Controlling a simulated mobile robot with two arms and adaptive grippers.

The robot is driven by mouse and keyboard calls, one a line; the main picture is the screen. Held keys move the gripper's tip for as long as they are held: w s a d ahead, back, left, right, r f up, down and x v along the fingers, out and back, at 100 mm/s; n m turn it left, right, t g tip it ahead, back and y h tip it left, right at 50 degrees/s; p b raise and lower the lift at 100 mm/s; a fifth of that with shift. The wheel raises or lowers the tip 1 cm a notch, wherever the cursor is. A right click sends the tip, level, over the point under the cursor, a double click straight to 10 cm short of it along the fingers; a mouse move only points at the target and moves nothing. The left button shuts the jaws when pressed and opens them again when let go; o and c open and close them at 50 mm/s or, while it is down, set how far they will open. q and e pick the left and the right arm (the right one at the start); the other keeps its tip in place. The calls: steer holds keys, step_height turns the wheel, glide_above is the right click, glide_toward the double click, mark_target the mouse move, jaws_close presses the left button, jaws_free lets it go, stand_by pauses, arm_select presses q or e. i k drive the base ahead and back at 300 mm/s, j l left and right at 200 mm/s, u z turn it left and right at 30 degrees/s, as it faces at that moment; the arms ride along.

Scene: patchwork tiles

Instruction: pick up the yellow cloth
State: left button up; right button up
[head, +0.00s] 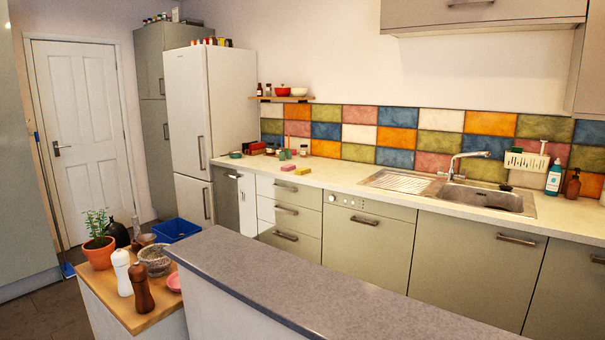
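A small yellow piece (302,171), which looks like the folded yellow cloth, lies on the pale worktop (335,177) left of the sink. A similar small pink piece (288,168) lies just left of it. Both are far off and small, so I cannot tell cloth from sponge. Neither of my grippers is in the head view.
A grey-topped counter (290,285) runs across the front, between me and the worktop. A wooden-topped unit (150,318) with a potted plant (99,252) and two mills stands at left. The worktop between the yellow piece and the sink (487,197) is clear.

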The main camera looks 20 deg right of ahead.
mark_target(304, 170)
steer(key=i+j+u, duration=0.45)
steer(key=j, duration=0.15)
steer(key=i+j+u, duration=0.7)
steer(key=i+u, duration=0.15)
steer(key=i, duration=0.2)
steer(key=i+z, duration=0.1)
steer(key=i, duration=0.8)
steer(key=i+j+z, duration=0.1)
steer(key=i, duration=0.85)
steer(key=i+z, duration=0.35)
steer(key=i, duration=0.15)
steer(key=i+j+z, duration=0.1)
steer(key=i+z, duration=0.3)
steer(key=i+j+z, duration=0.35)
steer(key=i, duration=0.25)
steer(key=i+l+z, duration=0.2)
steer(key=z, duration=0.2)
steer(key=i+l+z, duration=0.1)
steer(key=i+z, duration=0.75)
steer(key=i+j+z, duration=0.1)
steer(key=i+z, duration=0.15)
steer(key=z, duration=0.15)
